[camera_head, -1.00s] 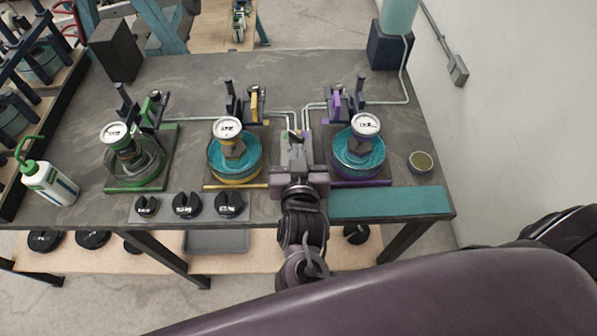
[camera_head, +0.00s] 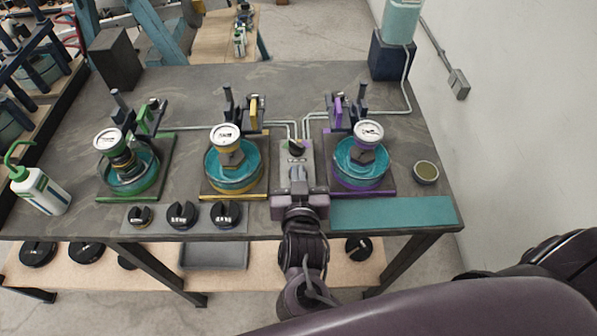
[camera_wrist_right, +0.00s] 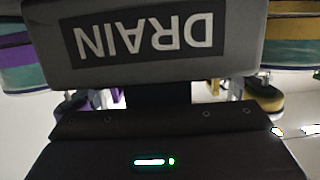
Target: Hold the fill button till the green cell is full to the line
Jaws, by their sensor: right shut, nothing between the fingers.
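The green cell (camera_head: 130,172) is a round clear vessel with a green base at the left of the table, holding teal liquid. A gauge (camera_head: 109,141) stands over it. Its fill line is too small to make out. A grey control box (camera_head: 307,157) with a dark knob (camera_head: 296,147) stands between the yellow and purple cells. My right gripper (camera_head: 298,175) is shut and empty, at the front of this box. I cannot tell whether it touches a button; no fill button is clearly visible. The right wrist view shows an upside-down DRAIN label (camera_wrist_right: 141,46) close up. My left gripper is out of view.
The yellow cell (camera_head: 233,182) and purple cell (camera_head: 362,182) also hold teal liquid. A green-topped bottle (camera_head: 40,191) stands at the left edge.

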